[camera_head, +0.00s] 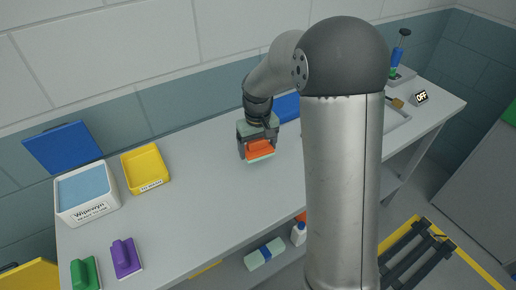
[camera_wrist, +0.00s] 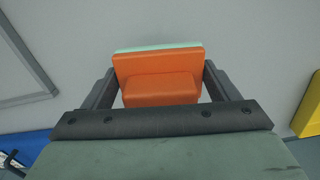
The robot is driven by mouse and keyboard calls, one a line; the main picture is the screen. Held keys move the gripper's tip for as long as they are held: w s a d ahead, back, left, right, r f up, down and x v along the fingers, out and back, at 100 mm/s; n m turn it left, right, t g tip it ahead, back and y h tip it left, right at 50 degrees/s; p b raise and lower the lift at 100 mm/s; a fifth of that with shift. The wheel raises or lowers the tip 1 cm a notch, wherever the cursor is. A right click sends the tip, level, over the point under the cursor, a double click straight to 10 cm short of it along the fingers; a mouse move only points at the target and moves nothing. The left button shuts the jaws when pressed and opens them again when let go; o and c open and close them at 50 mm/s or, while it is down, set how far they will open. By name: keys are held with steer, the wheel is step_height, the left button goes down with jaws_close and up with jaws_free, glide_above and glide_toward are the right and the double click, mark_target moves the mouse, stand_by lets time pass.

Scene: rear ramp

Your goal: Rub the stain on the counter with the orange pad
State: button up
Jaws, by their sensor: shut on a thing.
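The orange pad (camera_head: 260,148) is held in my gripper (camera_head: 257,143) over the middle of the counter (camera_head: 205,170). It has a pale green layer along its lower face. In the wrist view the orange pad (camera_wrist: 158,75) sits between the two dark fingers of my gripper (camera_wrist: 158,88), which are shut on it. I cannot tell whether the pad touches the counter or hangs just above it. No stain shows on the visible counter; the pad and gripper hide the spot beneath them.
A white bin (camera_head: 88,208) with blue content and a yellow tray (camera_head: 146,168) stand at the left. A purple-handled pad (camera_head: 124,257) and a green-handled pad (camera_head: 86,272) lie at the front left. A blue item (camera_head: 286,107) lies behind my gripper. The counter between is clear.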

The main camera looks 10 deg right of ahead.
steer(key=shift+r+p, duration=0.7)
steer(key=shift+r, duration=0.7)
